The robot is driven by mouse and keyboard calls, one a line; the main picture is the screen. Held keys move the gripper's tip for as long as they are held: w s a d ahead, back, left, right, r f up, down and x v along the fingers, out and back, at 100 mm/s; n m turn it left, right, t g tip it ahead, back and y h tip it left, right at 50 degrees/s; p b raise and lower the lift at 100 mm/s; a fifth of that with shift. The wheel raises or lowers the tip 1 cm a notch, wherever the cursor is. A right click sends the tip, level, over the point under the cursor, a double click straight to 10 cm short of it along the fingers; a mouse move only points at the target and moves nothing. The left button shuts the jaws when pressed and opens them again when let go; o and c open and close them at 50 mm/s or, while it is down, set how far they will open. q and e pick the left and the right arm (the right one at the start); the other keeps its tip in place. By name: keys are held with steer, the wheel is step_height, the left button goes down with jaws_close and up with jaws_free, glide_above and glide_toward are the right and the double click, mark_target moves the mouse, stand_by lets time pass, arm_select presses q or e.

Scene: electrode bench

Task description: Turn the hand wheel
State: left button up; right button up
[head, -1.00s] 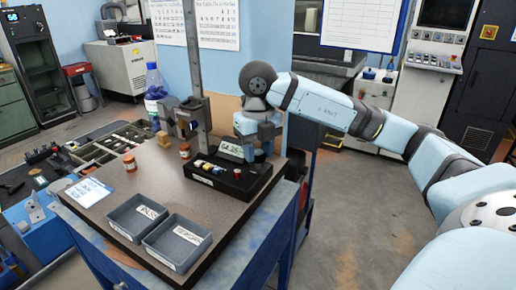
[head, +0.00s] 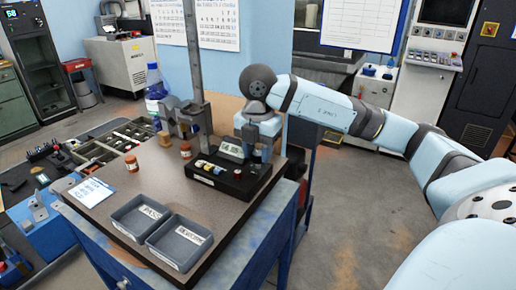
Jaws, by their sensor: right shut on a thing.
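My right gripper (head: 257,143) points down over the right rear end of a black instrument block (head: 228,184) on the bench. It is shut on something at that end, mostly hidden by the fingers. I cannot make out a clear hand wheel; the held part may be it. The block carries a small tilted display (head: 231,150), several small white, yellow and blue parts and a red-topped part (head: 237,175) at its front. A grey upright column (head: 194,60) with a bracket stands behind it. My left gripper is not in view.
Two grey labelled trays (head: 140,217) sit at the bench front. A blue-capped bottle (head: 155,90) stands behind. Bare brown bench top (head: 160,180) lies between. Floor is open right of the bench.

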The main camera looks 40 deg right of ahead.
steer(key=shift+m+p, duration=0.3)
steer(key=shift+m, duration=1.4)
steer(key=o, duration=0.9)
steer(key=shift+s, duration=0.1)
steer(key=shift+r, duration=0.1)
